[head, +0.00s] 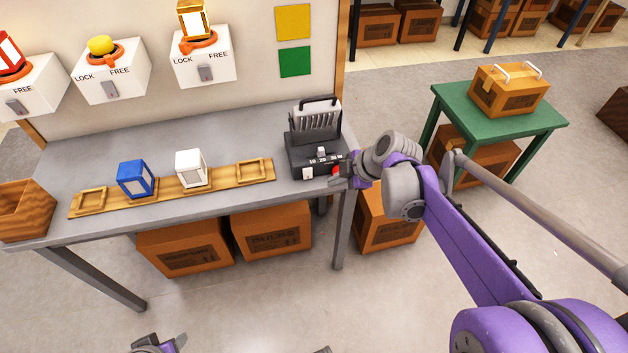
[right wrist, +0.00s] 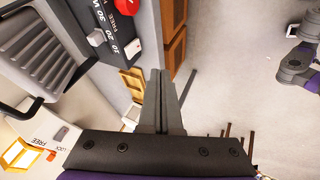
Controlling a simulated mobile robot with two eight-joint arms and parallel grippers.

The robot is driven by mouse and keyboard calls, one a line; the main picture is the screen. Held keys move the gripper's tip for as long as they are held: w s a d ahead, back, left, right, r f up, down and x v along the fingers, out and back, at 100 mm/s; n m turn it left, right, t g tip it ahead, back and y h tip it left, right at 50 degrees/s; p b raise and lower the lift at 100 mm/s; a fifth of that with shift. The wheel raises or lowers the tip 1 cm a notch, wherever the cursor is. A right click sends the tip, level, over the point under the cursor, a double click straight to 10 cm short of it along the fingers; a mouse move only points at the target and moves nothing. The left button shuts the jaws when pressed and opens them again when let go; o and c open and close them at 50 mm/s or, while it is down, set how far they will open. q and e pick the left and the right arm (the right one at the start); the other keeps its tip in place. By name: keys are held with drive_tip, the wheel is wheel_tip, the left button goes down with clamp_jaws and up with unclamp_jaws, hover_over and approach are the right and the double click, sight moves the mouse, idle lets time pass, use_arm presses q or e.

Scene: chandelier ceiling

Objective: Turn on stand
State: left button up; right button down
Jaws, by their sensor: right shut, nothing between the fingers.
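The stand (head: 316,140) looks like a dark box with a ribbed grey top, a handle and a marked scale on its front. It stands upright at the right end of the grey table. A red button (head: 335,169) and a white switch show on its front; the red button also shows in the right wrist view (right wrist: 126,6). My right gripper (head: 343,176) is shut and empty, close beside the front right corner near the red button. Contact cannot be told. Part of my left arm (head: 158,344) shows at the bottom edge; its jaw state is unclear.
A wooden rail (head: 222,179) on the table (head: 60,220) carries a blue cube (head: 136,180) and a white cube (head: 190,169). Boxes with LOCK/FREE switches hang on the panel behind. Cartons (head: 272,230) sit below. A green table (head: 500,110) stands at right; open floor lies in front.

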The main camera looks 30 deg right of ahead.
sight(308, 174)
drive_tip(key=shift+w, duration=0.1)
drive_tip(key=b+x, duration=0.1)
drive_tip(key=x, duration=0.8)
drive_tip(key=shift+w+a+f+b, duration=0.1)
drive_tip(key=shift+f+b, duration=0.2)
drive_tip(key=shift+f, duration=0.1)
drive_tip(key=w, duration=0.3)
drive_tip(key=shift+w+d+f, duration=0.1)
drive_tip(key=shift+d+f, duration=0.15)
drive_tip(key=shift+d, duration=0.05)
drive_tip(key=shift+w+d, duration=0.1)
drive_tip(key=shift+w, duration=0.35)
drive_tip(key=shift+w+d+f, duration=0.1)
drive_tip(key=shift+w+f, duration=0.1)
drive_tip(key=shift+w, duration=0.05)
drive_tip(key=shift+r, duration=0.2)
